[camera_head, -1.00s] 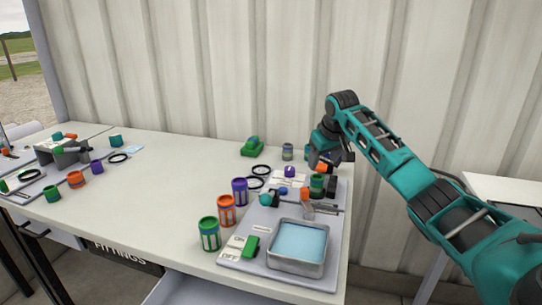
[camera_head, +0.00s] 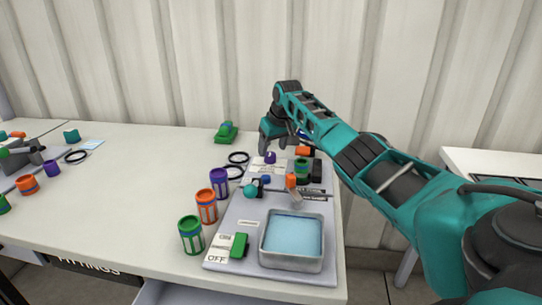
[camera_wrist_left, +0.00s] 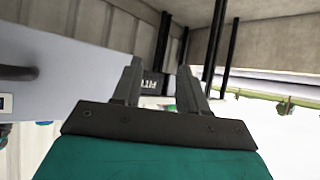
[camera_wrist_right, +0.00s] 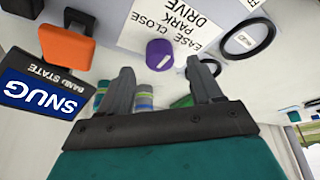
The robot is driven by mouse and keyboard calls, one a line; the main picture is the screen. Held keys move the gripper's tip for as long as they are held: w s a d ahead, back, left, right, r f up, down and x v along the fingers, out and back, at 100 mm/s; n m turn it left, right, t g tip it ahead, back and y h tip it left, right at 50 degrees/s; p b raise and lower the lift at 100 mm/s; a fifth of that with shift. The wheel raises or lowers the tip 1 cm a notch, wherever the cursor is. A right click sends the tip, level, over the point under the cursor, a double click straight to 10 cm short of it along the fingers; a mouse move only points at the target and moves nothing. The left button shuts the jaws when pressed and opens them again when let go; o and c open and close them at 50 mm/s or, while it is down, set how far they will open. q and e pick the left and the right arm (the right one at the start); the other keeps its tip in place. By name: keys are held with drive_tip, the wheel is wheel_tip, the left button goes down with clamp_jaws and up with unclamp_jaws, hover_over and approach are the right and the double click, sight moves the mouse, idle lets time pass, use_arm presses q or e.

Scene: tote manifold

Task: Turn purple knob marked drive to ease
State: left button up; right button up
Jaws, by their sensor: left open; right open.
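The purple knob (camera_head: 270,157) stands at the back of the grey board. In the right wrist view the knob (camera_wrist_right: 159,54) shows a pale pointer line, beside a white label (camera_wrist_right: 178,27) reading EASE, CLOSE, PARK, DRIVE, seen upside down. Which word the pointer marks I cannot tell. My right gripper (camera_wrist_right: 162,74) is open and empty, its fingers spread to either side of the knob's line and apart from it. In the head view this gripper is just behind and above the knob. My left gripper (camera_wrist_left: 160,68) is open and empty, low by the table, outside the head view.
A metal tray (camera_head: 292,241), purple, orange and green cans, and a green switch (camera_head: 239,245) are nearer the front.

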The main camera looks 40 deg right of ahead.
sight(270, 154)
drive_tip(key=shift+b+x, duration=0.6)
drive_tip(key=shift+x, duration=1.1)
drive_tip(key=c, duration=1.1)
